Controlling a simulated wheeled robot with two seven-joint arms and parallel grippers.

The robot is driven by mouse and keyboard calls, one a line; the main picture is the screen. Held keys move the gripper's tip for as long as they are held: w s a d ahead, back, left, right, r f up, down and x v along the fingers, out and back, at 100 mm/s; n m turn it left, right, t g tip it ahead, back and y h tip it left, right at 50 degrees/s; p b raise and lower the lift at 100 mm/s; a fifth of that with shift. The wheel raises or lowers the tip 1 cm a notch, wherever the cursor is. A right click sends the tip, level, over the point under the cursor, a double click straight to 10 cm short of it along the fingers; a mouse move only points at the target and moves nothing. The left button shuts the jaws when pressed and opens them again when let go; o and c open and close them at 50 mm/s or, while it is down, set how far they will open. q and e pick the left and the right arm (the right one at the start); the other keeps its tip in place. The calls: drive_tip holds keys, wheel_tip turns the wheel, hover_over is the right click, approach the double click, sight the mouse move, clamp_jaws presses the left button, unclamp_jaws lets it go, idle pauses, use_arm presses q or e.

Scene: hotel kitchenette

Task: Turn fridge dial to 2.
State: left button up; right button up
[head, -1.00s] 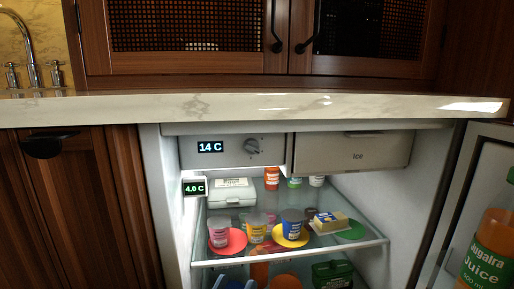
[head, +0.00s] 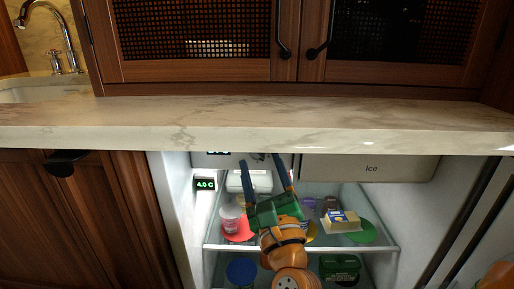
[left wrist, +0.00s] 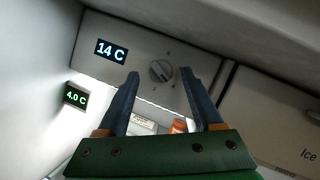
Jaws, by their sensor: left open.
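The fridge dial (left wrist: 161,71) is a round grey knob on the control panel (left wrist: 190,84) at the top of the fridge, with small marks around it. A display left of it (left wrist: 111,51) reads 14 C. My left gripper (head: 259,158) is open, its two dark blue fingers pointing up at the panel. In the left wrist view its fingertips (left wrist: 160,73) appear on either side of the dial, with visible gaps; contact is not visible. In the head view the counter edge and fingers mostly hide the dial. My right gripper is not in view.
The marble counter (head: 300,125) overhangs the panel. The Ice compartment (head: 370,168) is right of it. A small 4.0 C display (head: 205,184) is on the left. A shelf below holds cups, a butter pack (head: 342,220) and coloured discs. The open fridge door is at right.

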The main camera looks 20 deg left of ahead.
use_arm(q)
drive_tip(key=shift+w+a+r, duration=0.15)
drive_tip(key=shift+w+r, duration=0.05)
clamp_jaws()
idle(0.3)
